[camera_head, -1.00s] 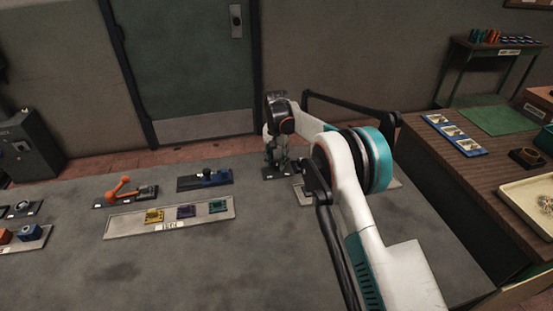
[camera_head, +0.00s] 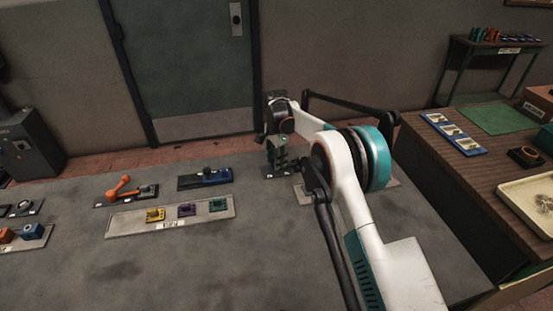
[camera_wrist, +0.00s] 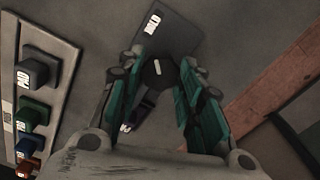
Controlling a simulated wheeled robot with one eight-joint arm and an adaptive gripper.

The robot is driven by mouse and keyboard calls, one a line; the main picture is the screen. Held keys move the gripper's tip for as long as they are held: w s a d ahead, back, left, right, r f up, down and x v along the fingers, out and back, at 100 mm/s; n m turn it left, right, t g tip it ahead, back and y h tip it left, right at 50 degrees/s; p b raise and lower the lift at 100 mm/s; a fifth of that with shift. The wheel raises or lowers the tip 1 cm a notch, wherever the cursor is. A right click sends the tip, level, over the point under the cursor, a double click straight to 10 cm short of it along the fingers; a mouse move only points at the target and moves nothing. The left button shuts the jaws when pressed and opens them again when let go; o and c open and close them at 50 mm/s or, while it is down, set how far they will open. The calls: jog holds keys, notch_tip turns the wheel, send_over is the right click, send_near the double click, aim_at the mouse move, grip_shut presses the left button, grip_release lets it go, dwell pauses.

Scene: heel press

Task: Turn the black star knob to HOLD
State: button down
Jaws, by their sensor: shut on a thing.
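The black star knob (camera_wrist: 159,73) shows in the wrist view, with a white mark on its top. It sits on a dark grey plate (camera_wrist: 180,30) that bears a white label (camera_wrist: 152,23) at its upper end; the lettering is too small to read surely. A second small label (camera_wrist: 127,127) shows below the knob. My gripper (camera_wrist: 160,76) is shut on the knob, one teal finger on each side. In the head view my gripper (camera_head: 278,155) reaches down over the plate (camera_head: 281,172) at the table's back; the knob is hidden there.
In the wrist view a light rail (camera_wrist: 66,62) with several coloured blocks runs at the left. In the head view an orange-handled lever (camera_head: 124,190), a blue fixture (camera_head: 208,177) and a tray (camera_head: 130,222) of coloured blocks lie left of my arm. The front table top is clear.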

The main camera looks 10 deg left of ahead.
dwell(0.4)
jog(key=c, duration=1.1)
grip_release()
notch_tip(320, 180, up, 12)
